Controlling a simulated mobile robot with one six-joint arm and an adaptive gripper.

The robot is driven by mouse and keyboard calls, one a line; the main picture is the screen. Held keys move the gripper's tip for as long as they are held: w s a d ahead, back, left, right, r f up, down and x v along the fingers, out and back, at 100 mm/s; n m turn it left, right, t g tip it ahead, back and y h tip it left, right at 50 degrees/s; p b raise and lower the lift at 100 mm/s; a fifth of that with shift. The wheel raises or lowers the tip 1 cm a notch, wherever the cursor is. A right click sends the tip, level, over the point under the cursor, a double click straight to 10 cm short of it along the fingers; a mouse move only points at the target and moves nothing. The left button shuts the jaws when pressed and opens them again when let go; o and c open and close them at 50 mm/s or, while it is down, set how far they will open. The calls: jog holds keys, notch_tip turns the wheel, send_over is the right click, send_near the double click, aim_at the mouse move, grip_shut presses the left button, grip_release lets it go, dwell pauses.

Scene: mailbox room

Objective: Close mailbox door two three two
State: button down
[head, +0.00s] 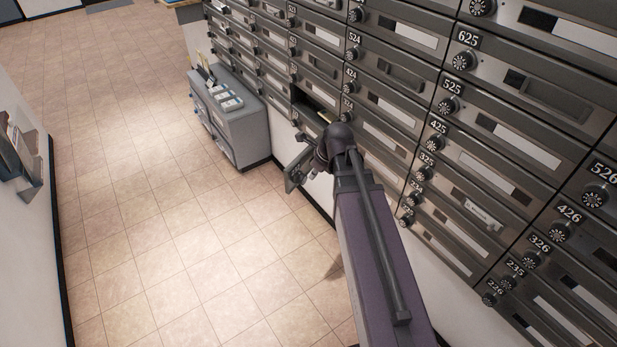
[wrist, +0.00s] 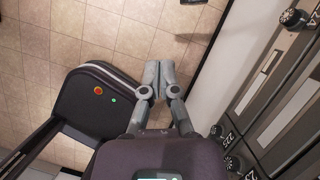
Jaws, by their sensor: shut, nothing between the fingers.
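One mailbox compartment (head: 314,106) in the wall of grey mailboxes shows a dark opening just beyond my wrist in the head view. Something pale shows inside it. Its number cannot be read, and my arm hides the area below it, so I cannot tell how its door hangs. I see no label reading 232. My gripper (head: 291,177) is in front of the lower mailboxes, below and left of the opening. In the wrist view my gripper (wrist: 158,76) has its fingers together and empty, above the floor and left of the mailboxes.
A grey cabinet (head: 237,116) with cards on top stands against the wall, beyond my gripper. Tiled floor (head: 170,230) is clear to the left. A white wall with a rack (head: 18,150) is at the far left. Round dial locks line the mailboxes close to my arm.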

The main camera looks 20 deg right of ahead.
aim_at(296, 184)
jog(key=shift+w+a+f+b, duration=0.75)
jog(key=shift+w+f+b, duration=0.2)
jog(key=shift+f+b, duration=0.5)
jog(key=shift+w+a+f+b, duration=0.8)
jog(key=shift+w+f+b, duration=0.1)
jog(key=shift+f+b, duration=0.5)
jog(key=shift+w+a+f+b, duration=0.75)
jog(key=shift+w+f+b, duration=0.2)
jog(key=shift+f+b, duration=0.5)
jog(key=shift+w+a, duration=0.1)
jog(key=shift+a, duration=0.05)
